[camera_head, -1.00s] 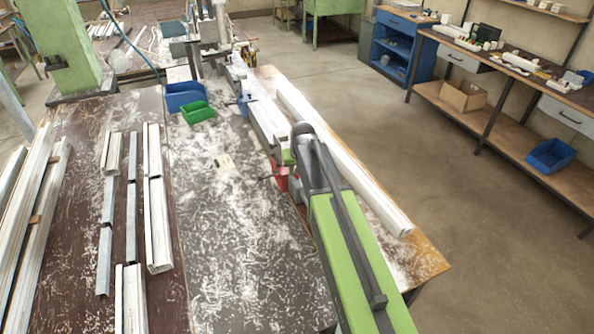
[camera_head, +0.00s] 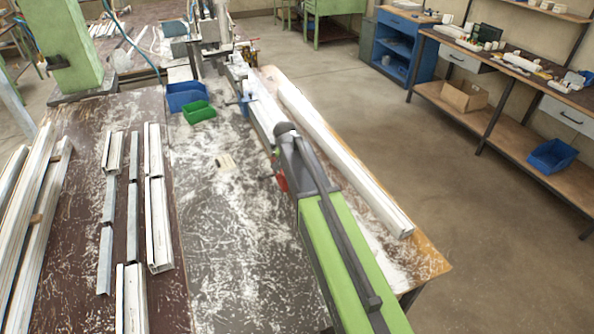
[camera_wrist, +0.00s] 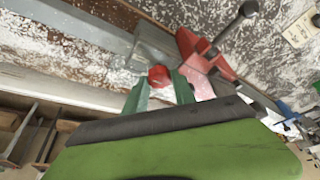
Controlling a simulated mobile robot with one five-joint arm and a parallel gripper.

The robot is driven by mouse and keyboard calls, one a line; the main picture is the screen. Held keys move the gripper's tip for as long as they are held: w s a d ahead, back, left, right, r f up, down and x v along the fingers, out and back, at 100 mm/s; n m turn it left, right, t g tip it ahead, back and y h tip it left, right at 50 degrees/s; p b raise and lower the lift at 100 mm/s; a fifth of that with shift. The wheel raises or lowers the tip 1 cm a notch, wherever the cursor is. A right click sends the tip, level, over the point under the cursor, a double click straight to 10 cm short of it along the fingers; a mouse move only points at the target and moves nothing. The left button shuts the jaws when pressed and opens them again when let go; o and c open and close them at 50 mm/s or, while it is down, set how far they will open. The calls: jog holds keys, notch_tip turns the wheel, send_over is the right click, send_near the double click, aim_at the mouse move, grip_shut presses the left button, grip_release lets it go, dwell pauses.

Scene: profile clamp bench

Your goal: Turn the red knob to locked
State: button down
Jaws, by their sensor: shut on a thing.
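The red knob (camera_wrist: 158,76) shows in the wrist view as a small faceted red piece on the grey metal clamp body. My gripper (camera_wrist: 160,90) has its two green fingers on either side of the knob, shut on it. Just right of it is a red clamp part (camera_wrist: 197,55) with a dark lever ending in a black ball (camera_wrist: 249,8). In the head view my green arm covers the knob and my fingertips; only a bit of the red clamp part (camera_head: 281,181) shows left of the arm. I cannot read any locked marking.
A long white profile (camera_head: 345,160) lies along the bench's right edge. A blue bin (camera_head: 186,97) and green bin (camera_head: 199,112) stand farther back. A small pale block (camera_head: 224,162) lies on the shavings-covered bench (camera_head: 235,240). More profiles (camera_head: 155,200) lie at left.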

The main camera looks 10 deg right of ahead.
jog(key=shift+s, duration=0.1)
jog(key=c, duration=1.1)
grip_release()
jog(key=shift+o, duration=0.2)
jog(key=p+v, duration=1.6)
jog(key=v, duration=0.1)
jog(key=shift+r, duration=0.25)
jog(key=shift+f, duration=0.1)
